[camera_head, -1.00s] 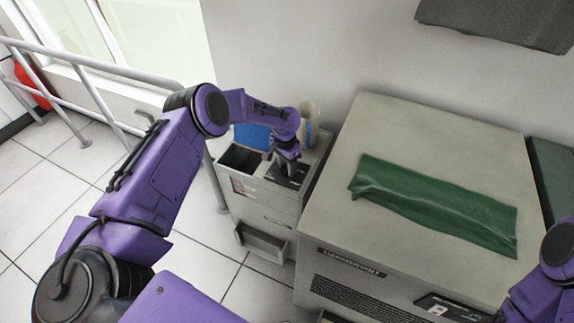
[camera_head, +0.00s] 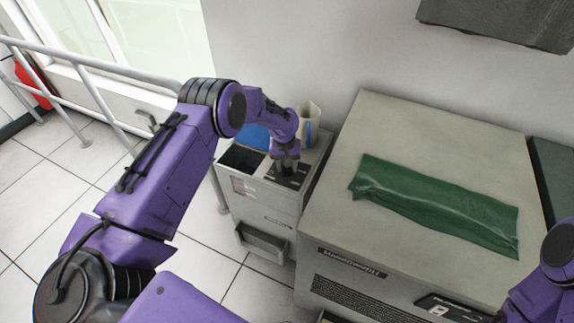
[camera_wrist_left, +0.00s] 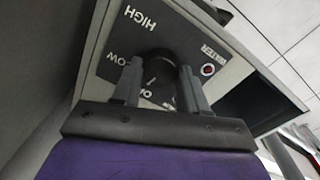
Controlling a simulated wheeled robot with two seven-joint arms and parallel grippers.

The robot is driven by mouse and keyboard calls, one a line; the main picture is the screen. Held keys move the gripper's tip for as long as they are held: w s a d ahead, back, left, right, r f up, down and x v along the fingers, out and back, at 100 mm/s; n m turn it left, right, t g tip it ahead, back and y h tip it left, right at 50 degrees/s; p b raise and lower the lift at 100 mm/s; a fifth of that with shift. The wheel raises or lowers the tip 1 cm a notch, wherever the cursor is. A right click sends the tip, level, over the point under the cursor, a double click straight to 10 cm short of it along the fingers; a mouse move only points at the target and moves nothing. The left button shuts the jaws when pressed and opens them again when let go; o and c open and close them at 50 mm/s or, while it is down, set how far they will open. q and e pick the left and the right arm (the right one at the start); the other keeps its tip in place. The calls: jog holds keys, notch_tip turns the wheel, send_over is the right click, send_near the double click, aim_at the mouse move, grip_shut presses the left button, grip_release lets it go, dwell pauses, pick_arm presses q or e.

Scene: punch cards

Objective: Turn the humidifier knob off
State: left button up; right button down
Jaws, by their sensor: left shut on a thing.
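The humidifier (camera_head: 262,207) is a grey box standing against the wall, with a dark control panel on its top right. In the left wrist view the panel (camera_wrist_left: 150,30) reads HIGH, LOW, a partly hidden OFF or ON label, and WATER beside a red light (camera_wrist_left: 208,70). The round black knob (camera_wrist_left: 160,62) sits between the fingers of my left gripper (camera_wrist_left: 158,85), which is shut on it. In the head view my left gripper (camera_head: 286,165) points down onto the panel and hides the knob. My right arm shows at the lower right; its gripper is out of frame.
A beige jug (camera_head: 308,121) and a blue object (camera_head: 252,135) are at the back of the humidifier. A large grey cabinet (camera_head: 440,130) with a green cloth (camera_head: 435,205) stands close on the right. A metal railing (camera_head: 90,70) runs on the left.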

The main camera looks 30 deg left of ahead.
aim_at(285, 168)
pick_arm(q)
jog(key=shift+n, duration=1.1)
jog(key=o, duration=1.1)
jog(key=shift+c, duration=0.2)
notch_tip(285, 168, up, 10)
jog(key=shift+s+a+r+b, duration=0.25)
jog(key=shift+a+b, duration=0.1)
jog(key=shift+b, duration=0.1)
